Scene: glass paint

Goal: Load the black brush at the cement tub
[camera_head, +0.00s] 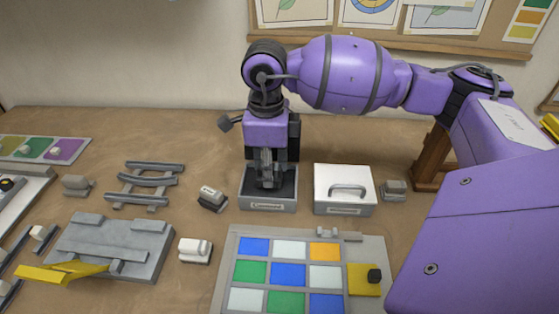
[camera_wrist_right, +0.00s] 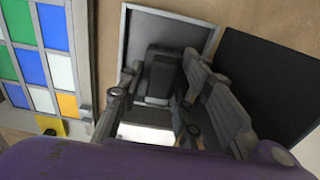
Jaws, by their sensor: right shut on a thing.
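The cement tub (camera_head: 286,204) is a grey open box with a dark inside and a label on its front. Its rim also shows in the wrist view (camera_wrist_right: 165,12). My right gripper (camera_head: 267,180) points straight down into the tub's opening. In the wrist view its fingers are shut on the black brush (camera_wrist_right: 160,78), a dark block seen between them. The brush's lower end is hidden, so I cannot tell whether it touches the cement. My left gripper is out of view.
A white lidded box (camera_head: 344,205) with a handle stands close to the right of the tub. A panel of coloured glass squares (camera_head: 288,273) lies in front. Small grey blocks (camera_head: 212,198) and a grey rack (camera_head: 145,185) lie to the left.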

